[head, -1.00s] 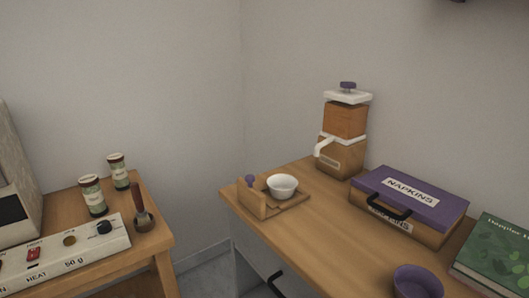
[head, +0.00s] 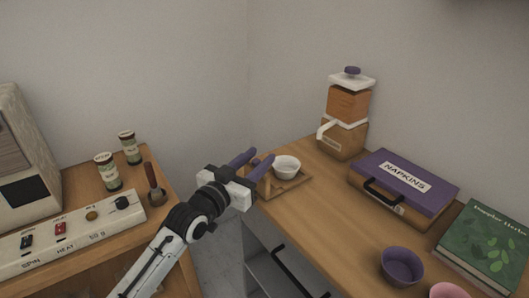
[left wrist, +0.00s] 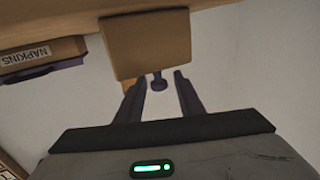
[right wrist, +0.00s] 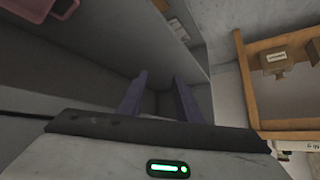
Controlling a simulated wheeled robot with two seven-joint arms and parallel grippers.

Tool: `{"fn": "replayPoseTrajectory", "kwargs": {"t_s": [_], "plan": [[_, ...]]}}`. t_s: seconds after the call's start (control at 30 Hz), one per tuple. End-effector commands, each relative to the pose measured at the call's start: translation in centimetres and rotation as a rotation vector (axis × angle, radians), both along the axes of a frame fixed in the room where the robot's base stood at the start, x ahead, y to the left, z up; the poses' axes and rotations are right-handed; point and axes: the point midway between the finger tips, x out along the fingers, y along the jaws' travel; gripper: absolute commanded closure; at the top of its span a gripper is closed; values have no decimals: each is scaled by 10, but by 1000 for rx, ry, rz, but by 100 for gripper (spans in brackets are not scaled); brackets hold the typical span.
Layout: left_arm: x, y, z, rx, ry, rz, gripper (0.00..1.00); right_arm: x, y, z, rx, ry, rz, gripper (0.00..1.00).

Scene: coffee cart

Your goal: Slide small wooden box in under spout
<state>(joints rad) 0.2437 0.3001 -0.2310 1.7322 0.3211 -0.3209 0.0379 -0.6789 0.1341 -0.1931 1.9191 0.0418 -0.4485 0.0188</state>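The small wooden box (head: 292,185) sits at the left end of the cart top, holding a white bowl (head: 286,167). My left gripper (head: 256,160) is open at the box's knob side. In its wrist view the knob appears between the fingertips. My right gripper (right wrist: 158,85) is open and empty, low beside the cart's grey body.
A napkins case (head: 405,188), a green book (head: 484,245), a purple cup (head: 402,265) and a pink cup (head: 447,291) stand on the cart's right side. A side table at left holds jars (head: 109,171) and a control panel (head: 70,236). The wood between box and grinder is clear.

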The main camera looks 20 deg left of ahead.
Motion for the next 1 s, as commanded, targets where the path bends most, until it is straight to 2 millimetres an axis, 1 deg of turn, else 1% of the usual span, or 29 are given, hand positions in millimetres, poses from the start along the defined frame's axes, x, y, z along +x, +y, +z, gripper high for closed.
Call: {"fn": "replayPoseTrajectory", "kwargs": {"t_s": [0.03,0.1,0.2,0.33,0.57,0.6,0.8,1.0], "plan": [[9,-3,1,0,-1,-1,65,0,1,0,2,-1,0,69],[18,-5,0,0,0,0,65,0,1,1,2,-2,1,69],[27,-8,1,0,-1,-1,65,0,2,1,3,-1,1,69],[32,-10,0,0,0,-1,65,-1,2,2,5,-1,1,69],[33,-10,0,0,0,-1,65,-2,3,2,5,0,2,69],[33,-10,0,0,1,-1,67,-2,3,2,5,1,2,69],[32,-10,0,0,1,-1,100,-2,3,2,5,1,2,69],[33,-9,0,0,1,1,100,-2,3,2,5,2,2,69]]}}
